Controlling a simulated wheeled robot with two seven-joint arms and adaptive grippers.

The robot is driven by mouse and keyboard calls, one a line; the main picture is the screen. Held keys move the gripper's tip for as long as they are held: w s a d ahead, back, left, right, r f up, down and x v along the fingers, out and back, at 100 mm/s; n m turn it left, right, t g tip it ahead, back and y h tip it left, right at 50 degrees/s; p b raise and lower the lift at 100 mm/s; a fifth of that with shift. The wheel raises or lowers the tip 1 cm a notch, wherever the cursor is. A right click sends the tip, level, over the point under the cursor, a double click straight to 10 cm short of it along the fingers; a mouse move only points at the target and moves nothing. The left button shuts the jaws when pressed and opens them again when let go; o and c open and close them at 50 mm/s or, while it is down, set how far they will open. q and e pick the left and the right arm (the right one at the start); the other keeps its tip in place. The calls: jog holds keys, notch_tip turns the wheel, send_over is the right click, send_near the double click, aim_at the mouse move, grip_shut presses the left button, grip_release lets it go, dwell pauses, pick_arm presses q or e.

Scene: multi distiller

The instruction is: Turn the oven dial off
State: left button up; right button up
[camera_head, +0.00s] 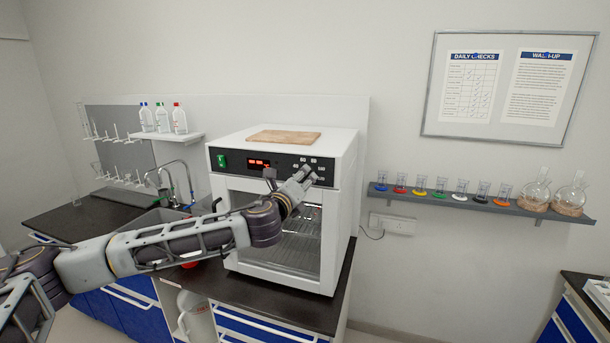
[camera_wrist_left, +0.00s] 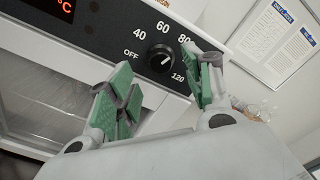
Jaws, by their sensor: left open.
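The white oven (camera_head: 338,195) stands on the dark counter, with a black control panel (camera_head: 233,160) along its top front. The black round dial (camera_wrist_left: 161,57) shows in the wrist view, ringed by the marks OFF, 40, 60, 80 and 120. Its white pointer line seems to face the lower right, towards 120. In the head view I cannot make out the dial behind my gripper. My left gripper (camera_head: 290,177) is open in front of the panel's right part. My right gripper is not in view.
A wooden board (camera_head: 284,137) lies on top of the oven. A red display (camera_head: 259,163) is lit on the panel. A sink tap (camera_head: 178,172) stands to the left. A shelf (camera_head: 450,199) with glassware hangs to the right. The oven's glass door is below my gripper.

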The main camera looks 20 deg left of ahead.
pick_arm(q)
jog(key=shift+w+d+p, duration=0.1)
jog(key=shift+w+p, duration=0.45)
jog(key=shift+w, duration=1.65)
jog(key=c, duration=1)
